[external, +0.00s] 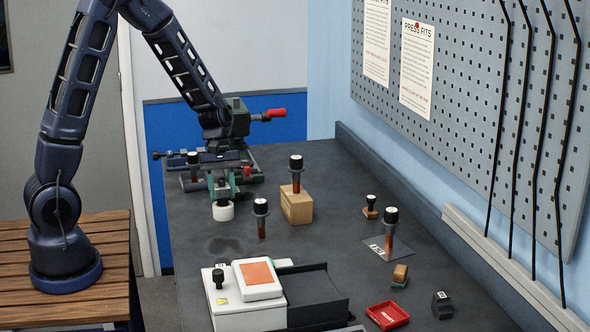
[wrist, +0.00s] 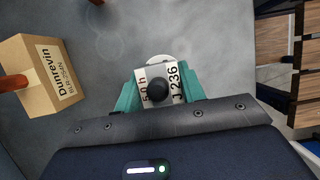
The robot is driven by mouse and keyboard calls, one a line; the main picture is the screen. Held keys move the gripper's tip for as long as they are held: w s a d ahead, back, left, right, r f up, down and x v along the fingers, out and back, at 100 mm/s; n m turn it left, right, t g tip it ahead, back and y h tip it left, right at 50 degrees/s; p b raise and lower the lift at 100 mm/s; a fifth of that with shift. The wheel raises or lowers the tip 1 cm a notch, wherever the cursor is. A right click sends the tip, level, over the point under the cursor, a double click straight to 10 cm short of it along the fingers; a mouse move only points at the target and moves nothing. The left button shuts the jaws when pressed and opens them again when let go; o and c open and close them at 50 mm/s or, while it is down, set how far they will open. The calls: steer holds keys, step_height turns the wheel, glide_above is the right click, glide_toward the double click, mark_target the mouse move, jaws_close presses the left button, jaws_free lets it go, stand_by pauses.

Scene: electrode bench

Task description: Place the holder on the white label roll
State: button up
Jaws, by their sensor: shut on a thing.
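My gripper (external: 222,190) points down at the far left of the bench, its teal fingers shut on the holder. In the wrist view the holder (wrist: 177,83) is a pale labelled block with a black round knob, between the fingertips (wrist: 158,92). The white label roll (external: 222,211) is a short white cylinder on the bench, directly below my gripper. Its rim shows past the holder in the wrist view (wrist: 158,59). The fingers largely hide the holder in the external view. I cannot tell whether the holder touches the roll.
A cardboard box (external: 297,207) with a black-capped rod stands to the right; it also shows in the wrist view (wrist: 48,82). A green vise (external: 237,118) is behind. Another capped rod (external: 261,218) stands nearby. A white device (external: 245,305) and red tray (external: 387,316) are in front.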

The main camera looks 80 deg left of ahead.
steer(key=shift+f, duration=0.15)
steer(key=o, duration=1.2)
steer(key=v, duration=1.2)
steer(key=s+d+r+m+t+y, duration=0.1)
steer(key=s+d+r+m, duration=0.3)
steer(key=d+r, duration=0.2)
steer(key=s+d+r+m+y, duration=0.1)
steer(key=s+d+r+m, duration=0.35)
steer(key=d, duration=0.25)
steer(key=s+d+r+m+t+y, duration=0.1)
steer(key=s+d+r+m, duration=0.1)
steer(key=s, duration=0.4)
steer(key=s+d+r+m+t+y, duration=0.1)
steer(key=s+d+r+m+t, duration=0.1)
steer(key=s+d+m, duration=0.3)
steer(key=shift+s+d+r+m+t, duration=0.3)
steer(key=shift+s+m, duration=0.4)
steer(key=shift+m, duration=0.55)
